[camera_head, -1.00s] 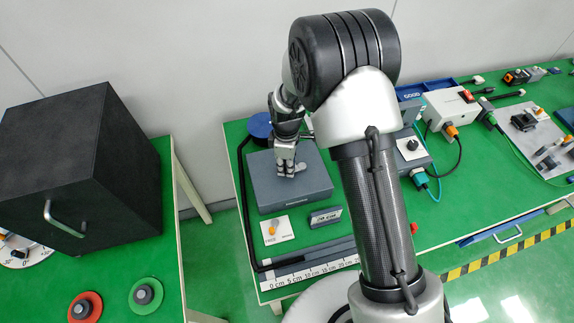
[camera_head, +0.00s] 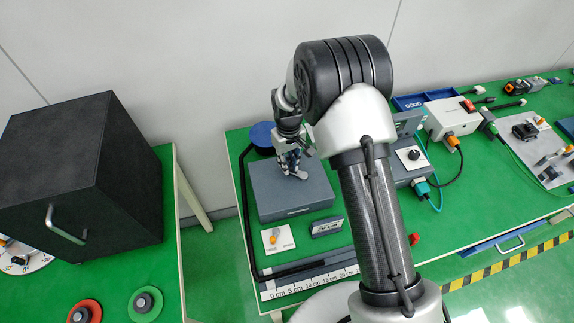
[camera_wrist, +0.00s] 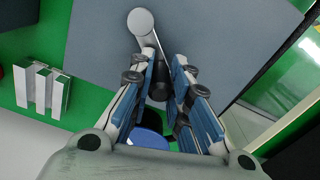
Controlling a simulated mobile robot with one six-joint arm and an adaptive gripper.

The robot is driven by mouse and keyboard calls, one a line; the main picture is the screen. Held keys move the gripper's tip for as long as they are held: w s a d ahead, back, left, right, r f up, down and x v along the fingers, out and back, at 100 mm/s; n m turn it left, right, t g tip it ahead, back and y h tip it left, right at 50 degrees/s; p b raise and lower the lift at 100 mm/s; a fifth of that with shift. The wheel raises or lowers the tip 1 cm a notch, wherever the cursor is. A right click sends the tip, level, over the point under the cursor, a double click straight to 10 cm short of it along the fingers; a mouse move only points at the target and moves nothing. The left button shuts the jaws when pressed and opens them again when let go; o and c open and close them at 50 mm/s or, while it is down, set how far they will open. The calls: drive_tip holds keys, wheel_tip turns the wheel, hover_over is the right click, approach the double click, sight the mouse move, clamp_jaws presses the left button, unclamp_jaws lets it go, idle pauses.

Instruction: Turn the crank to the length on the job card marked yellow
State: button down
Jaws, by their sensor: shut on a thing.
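The crank sits on top of a grey box (camera_head: 310,197) on the green table. In the wrist view its pale round hub and arm (camera_wrist: 146,28) run down to a dark handle (camera_wrist: 159,88) between my fingers. My gripper (camera_head: 292,163) is shut on that handle above the box's rear half; in the wrist view its blue-padded fingers (camera_wrist: 164,78) stand either side of it. A small dark sign (camera_head: 327,227) in front of the box seems to read 20 cm. A cm ruler (camera_head: 315,284) lies along the front edge. I see no clearly yellow-marked card.
A white card with an orange-and-grey switch (camera_head: 272,238) lies front left of the box. A blue round thing (camera_head: 262,134) stands behind it. A grey unit with a dial (camera_head: 410,158) stands right. A black cabinet (camera_head: 85,170) is on the left table, across a gap.

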drive_tip(key=m, duration=0.2)
drive_tip(key=w+d+m, duration=0.1)
drive_tip(key=w+m, duration=0.1)
drive_tip(key=m, duration=0.1)
drive_tip(key=shift+d+m, duration=0.3)
drive_tip(key=shift+d, duration=0.05)
drive_tip(key=shift+w+d+m, duration=0.2)
drive_tip(key=shift+d+m, duration=0.2)
drive_tip(key=shift+m, duration=0.5)
drive_tip(key=shift+w+d+m, duration=0.15)
drive_tip(key=shift+d+m, duration=0.2)
drive_tip(key=shift+m, duration=0.55)
drive_tip(key=c, duration=1.5)
unclamp_jaws()
drive_tip(key=shift+r, duration=6)
